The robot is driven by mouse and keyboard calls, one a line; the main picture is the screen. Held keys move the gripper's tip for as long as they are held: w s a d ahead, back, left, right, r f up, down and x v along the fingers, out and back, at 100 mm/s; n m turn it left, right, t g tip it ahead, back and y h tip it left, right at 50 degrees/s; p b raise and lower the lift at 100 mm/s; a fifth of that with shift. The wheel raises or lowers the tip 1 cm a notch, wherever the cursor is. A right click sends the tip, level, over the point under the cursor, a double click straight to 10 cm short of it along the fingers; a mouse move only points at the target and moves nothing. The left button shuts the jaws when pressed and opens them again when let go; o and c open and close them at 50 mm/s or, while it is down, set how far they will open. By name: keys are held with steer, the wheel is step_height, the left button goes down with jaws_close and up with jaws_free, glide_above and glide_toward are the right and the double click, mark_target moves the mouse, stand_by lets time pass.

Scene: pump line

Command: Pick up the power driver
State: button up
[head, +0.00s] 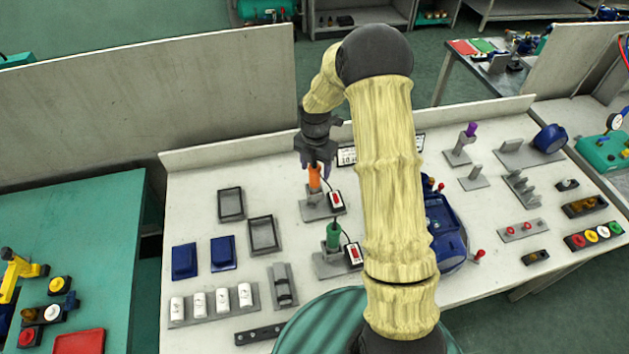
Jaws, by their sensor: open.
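An orange upright tool (315,179), which looks like a power driver, stands in a grey stand (316,206) on the white workbench. A similar green tool (333,238) stands in another grey stand (330,265) nearer to me. My gripper (315,165) points down right over the orange tool, its dark fingers at the tool's top. The jaws are open. They hide the top of the orange tool, and I cannot tell whether they touch it.
Small boxes with red switches (336,200) stand beside both tools. Two empty dark frames (231,204), blue boxes (185,261) and a rack of white cylinders (213,303) lie to the left. My arm partly hides a blue machine (446,232). A low back panel (225,149) runs behind.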

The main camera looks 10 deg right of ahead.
mark_target(314, 178)
steer(key=shift+f, duration=0.1)
steer(key=shift+a+f+p, duration=0.2)
steer(key=shift+f+p, duration=1)
steer(key=shift+f, duration=1.3)
steer(key=c, duration=1.1)
steer(key=shift+r, duration=0.1)
